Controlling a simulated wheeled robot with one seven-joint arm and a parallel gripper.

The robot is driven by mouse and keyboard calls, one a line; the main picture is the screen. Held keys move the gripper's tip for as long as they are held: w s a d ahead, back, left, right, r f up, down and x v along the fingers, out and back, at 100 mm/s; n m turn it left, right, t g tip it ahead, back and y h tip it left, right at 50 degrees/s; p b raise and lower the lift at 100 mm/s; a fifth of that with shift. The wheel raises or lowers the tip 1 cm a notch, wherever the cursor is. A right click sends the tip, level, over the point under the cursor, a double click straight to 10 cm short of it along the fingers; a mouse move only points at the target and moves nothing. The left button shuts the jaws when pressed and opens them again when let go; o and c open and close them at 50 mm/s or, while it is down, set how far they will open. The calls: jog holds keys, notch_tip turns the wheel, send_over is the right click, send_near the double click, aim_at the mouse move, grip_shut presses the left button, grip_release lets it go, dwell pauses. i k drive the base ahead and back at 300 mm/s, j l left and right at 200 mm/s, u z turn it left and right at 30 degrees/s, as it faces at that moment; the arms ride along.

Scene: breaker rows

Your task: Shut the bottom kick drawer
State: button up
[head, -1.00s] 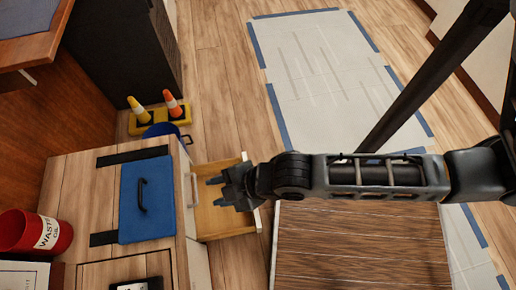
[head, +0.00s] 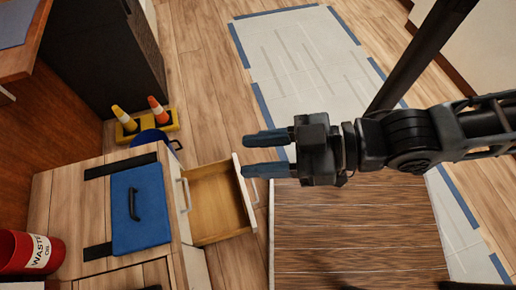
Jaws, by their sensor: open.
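The bottom kick drawer (head: 218,203) stands pulled out from the low wooden cabinet (head: 68,180). Its inside is bare wood and looks empty. Its white front (head: 244,196) faces right and carries a pale handle (head: 254,190). My gripper (head: 265,154) is open and empty, with two blue fingers pointing left.
A blue lidded panel (head: 141,205) and a red waste oil bin (head: 28,254) are on the cabinet top. Small cones on a yellow base (head: 147,126) and a blue round object (head: 152,137) stand behind. A brown slatted surface (head: 360,235) is at right. Taped sheeting (head: 305,65) covers floor beyond.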

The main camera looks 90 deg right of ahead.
aim_at(221, 211)
jog(key=k+l, duration=0.25)
jog(key=k, duration=0.2)
jog(key=k+l, duration=0.2)
jog(key=k, duration=0.25)
jog(key=k+l+u, duration=0.1)
jog(key=k+l, duration=0.15)
jog(key=k, duration=0.15)
jog(key=k+l, duration=0.2)
jog(key=k, duration=0.25)
jog(key=i+j, duration=0.1)
jog(key=i, duration=0.25)
jog(key=i+z, duration=0.1)
jog(key=i, duration=0.25)
